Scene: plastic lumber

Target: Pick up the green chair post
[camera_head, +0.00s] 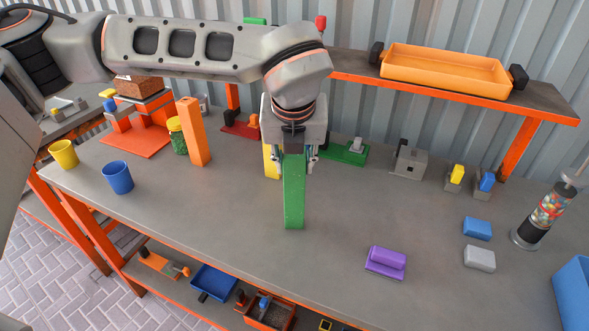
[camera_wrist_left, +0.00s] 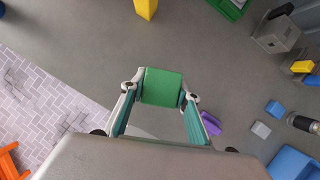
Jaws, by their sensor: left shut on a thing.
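The green chair post (camera_head: 294,195) is a tall green block, upright at the middle of the grey workbench in the head view. My left gripper (camera_head: 295,160) comes down from above and is shut on its upper part, one finger on each side. In the left wrist view the green post's top (camera_wrist_left: 161,87) sits between the two fingertips (camera_wrist_left: 160,92). I cannot tell whether the post's foot touches the bench. My right gripper is not in view.
An orange post (camera_head: 194,132) stands to the left, and a yellow post (camera_head: 271,158) is just behind the green one. Blue (camera_head: 117,177) and yellow (camera_head: 64,154) cups stand at left. A purple block (camera_head: 386,262) lies front right. The bench (camera_head: 220,220) is clear at front left.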

